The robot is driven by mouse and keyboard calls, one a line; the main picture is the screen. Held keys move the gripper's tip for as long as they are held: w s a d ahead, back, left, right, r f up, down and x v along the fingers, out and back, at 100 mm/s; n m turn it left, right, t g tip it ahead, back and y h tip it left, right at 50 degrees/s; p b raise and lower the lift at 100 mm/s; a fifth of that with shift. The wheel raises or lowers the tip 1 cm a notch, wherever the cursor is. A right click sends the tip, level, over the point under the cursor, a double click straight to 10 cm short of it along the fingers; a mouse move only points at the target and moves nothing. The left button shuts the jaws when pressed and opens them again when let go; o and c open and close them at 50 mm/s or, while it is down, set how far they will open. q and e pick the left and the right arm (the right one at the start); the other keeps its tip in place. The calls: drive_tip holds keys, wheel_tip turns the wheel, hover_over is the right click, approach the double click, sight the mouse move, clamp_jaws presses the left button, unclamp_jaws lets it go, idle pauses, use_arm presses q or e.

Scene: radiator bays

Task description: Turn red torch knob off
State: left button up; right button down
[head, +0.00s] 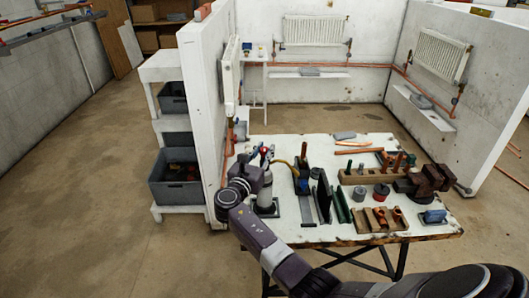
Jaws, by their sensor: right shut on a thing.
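The torch (265,197) stands upright on the left part of the white workbench, a pale cylinder on a dark base. Its red knob (264,151) shows at the top, small and partly covered. My right gripper (267,158) reaches in from the front and is at the torch's top, shut on the red knob. The fingers are small and dark here, and the knob's turned position cannot be made out. A yellow hose (283,162) runs from the torch top to the right. My left gripper is out of view.
The workbench (320,233) holds a dark vise (427,181), a wooden block with tools (370,175), a wooden fitting tray (379,219) and a blue item (433,216). A white partition (203,110) rises close left of the torch. Grey bins (176,180) stand beyond it.

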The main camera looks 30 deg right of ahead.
drive_tip(key=c, duration=1.6)
unclamp_jaws()
drive_tip(key=v, duration=1.2)
